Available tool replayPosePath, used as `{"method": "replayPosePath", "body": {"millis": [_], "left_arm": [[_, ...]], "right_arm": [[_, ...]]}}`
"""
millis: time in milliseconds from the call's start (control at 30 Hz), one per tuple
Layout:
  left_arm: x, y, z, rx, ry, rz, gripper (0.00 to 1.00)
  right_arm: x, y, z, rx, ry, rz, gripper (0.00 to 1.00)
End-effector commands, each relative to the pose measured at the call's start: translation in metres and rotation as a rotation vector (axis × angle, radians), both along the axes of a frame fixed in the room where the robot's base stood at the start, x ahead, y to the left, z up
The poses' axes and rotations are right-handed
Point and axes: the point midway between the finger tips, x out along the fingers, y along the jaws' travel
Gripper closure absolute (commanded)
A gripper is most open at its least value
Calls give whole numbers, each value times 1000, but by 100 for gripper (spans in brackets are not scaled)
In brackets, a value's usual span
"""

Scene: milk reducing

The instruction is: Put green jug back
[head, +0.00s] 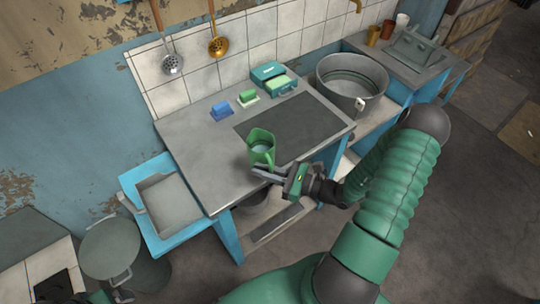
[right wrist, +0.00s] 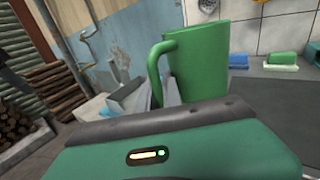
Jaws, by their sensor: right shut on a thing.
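The green jug (head: 262,146) is upright at the front edge of the grey counter, left of the dark inset panel, in the head view. Its inside looks pale. My right gripper (head: 270,175) reaches in from the right, shut on the jug's handle side. In the right wrist view the jug (right wrist: 205,60) stands large above my gripper (right wrist: 165,95), its handle at the fingers. The exact finger contact is partly hidden by the gripper body. I cannot tell whether the jug's base touches the counter. My left gripper's jaws are not seen.
The counter (head: 195,150) has free room left of the jug. Blue (head: 221,110) and green (head: 247,97) blocks and a teal box (head: 268,73) stand at its back. A large metal pot (head: 350,85) stands right; a blue-framed sink (head: 165,205) is left.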

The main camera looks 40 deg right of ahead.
Motion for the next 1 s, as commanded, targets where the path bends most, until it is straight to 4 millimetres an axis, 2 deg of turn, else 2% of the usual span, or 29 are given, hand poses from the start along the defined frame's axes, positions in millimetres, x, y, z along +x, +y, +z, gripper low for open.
{"method": "replayPosePath", "body": {"millis": [33,133,267,367,700,967,1000], "left_arm": [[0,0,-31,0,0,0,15],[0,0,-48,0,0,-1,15],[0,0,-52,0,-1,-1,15],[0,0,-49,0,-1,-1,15],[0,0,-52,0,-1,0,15],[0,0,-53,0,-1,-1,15],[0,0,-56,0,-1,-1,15]], "right_arm": [[-17,-5,-19,1,0,-41,100],[-42,-8,-17,5,-2,-110,100],[-52,-11,-11,6,-6,-152,100],[-40,-22,-9,2,-8,-154,100],[40,-93,-20,5,-9,-153,100],[66,-116,-22,6,-8,-153,100],[65,-114,-33,11,-5,-153,100]]}}
